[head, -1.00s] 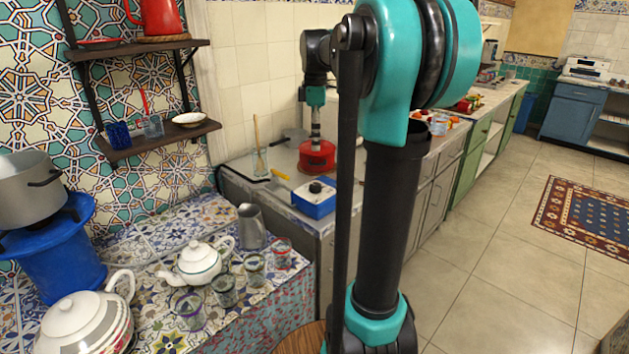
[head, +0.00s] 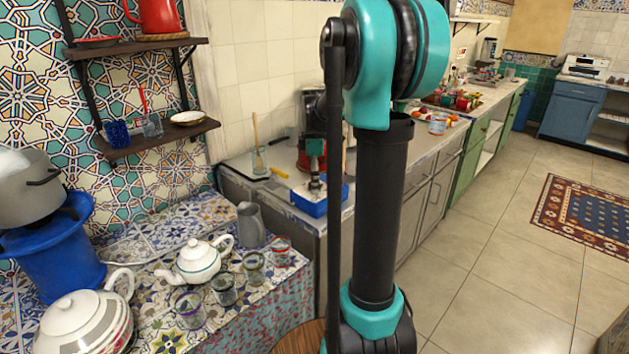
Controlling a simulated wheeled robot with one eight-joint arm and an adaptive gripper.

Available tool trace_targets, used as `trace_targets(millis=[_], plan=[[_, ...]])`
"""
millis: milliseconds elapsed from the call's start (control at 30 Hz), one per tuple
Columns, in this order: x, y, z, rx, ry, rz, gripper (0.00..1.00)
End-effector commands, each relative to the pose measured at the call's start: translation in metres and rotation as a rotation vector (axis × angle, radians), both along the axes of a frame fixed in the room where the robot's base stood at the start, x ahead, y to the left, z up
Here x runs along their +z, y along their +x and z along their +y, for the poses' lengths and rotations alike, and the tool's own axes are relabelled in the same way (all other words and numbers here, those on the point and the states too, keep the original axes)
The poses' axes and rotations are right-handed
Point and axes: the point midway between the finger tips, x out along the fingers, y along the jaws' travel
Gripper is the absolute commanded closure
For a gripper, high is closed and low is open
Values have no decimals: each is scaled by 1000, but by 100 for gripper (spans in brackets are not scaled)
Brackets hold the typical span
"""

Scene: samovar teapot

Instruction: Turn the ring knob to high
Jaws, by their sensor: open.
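A blue box (head: 308,207) with a pale top stands on the counter, left of my arm's upright link. The knob on its top is hidden behind my gripper. My gripper (head: 315,187) is open and points down over the box top, at the knob's place. Whether its fingers touch or surround the knob is too small to tell. The knob's setting cannot be seen.
A red round object (head: 303,160) stands just behind the box, partly covered by my arm. A glass with a wooden spoon (head: 259,160) is to the left. A grey jug (head: 250,224) and a white teapot (head: 198,260) stand on the nearer tiled surface.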

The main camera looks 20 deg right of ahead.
Motion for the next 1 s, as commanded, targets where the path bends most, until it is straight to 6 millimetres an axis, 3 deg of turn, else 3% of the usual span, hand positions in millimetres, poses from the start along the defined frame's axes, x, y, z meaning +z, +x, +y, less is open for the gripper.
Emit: trace_targets(millis=[233, 633, 1000], plan=[[0, 0, 0, 0, 0, 0, 47], [0, 0, 0, 0, 0, 0, 95], [0, 0, 0, -73, 0, 0, 95]])
